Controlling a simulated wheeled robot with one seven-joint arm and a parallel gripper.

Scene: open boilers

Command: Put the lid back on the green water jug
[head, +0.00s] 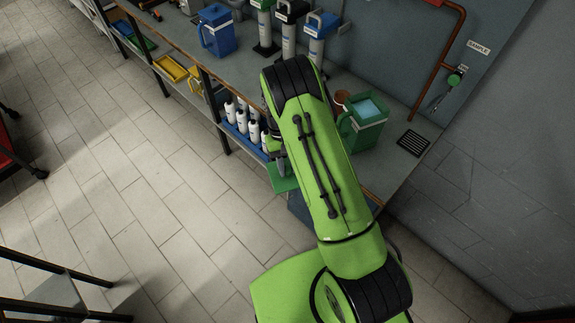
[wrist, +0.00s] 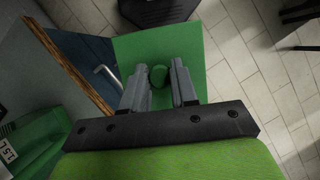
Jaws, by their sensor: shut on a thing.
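The green water jug (head: 362,128) stands open on the bench near its right end, with pale blue water showing at its top. Part of the jug also shows at the lower left of the wrist view (wrist: 38,145), with a white volume label. The flat square green lid (wrist: 145,48) is held by its round knob (wrist: 159,74) between the fingers of my gripper (wrist: 157,82). In the head view the lid (head: 286,184) is off the front edge of the bench, apart from the jug and to its left. My arm hides most of the gripper there.
A blue jug (head: 217,30) and several cylinders stand farther back on the bench (head: 255,66). White bottles (head: 241,120) sit on a shelf below. A brown cup (head: 341,97) is beside the green jug. A black grate (head: 413,143) lies right of it.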

